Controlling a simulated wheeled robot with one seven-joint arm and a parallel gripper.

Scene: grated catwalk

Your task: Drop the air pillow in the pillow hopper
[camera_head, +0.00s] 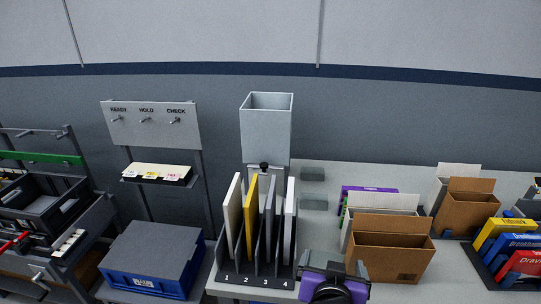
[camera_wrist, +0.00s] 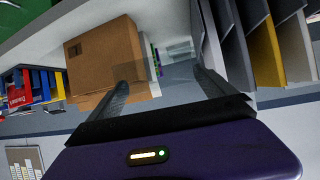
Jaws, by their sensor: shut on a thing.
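The pillow hopper appears to be the tall pale grey open-topped box (camera_head: 266,130) standing behind the numbered rack. My gripper (camera_head: 334,268) is low at the table's front edge, right of the rack and left of the brown carton, lower than the hopper's mouth. Its fingers show in the wrist view (camera_wrist: 168,88), shut on a see-through, faintly bluish air pillow (camera_wrist: 178,72) between them. The pillow's outline is faint. In the head view I cannot make out the held pillow.
A rack (camera_head: 256,268) with upright panels stands left of my gripper. An open brown carton (camera_head: 390,250) stands close on the right. Two small greenish translucent pads (camera_head: 313,174) lie on the table behind. A blue crate (camera_head: 150,262) sits further left, boxed goods (camera_head: 508,245) far right.

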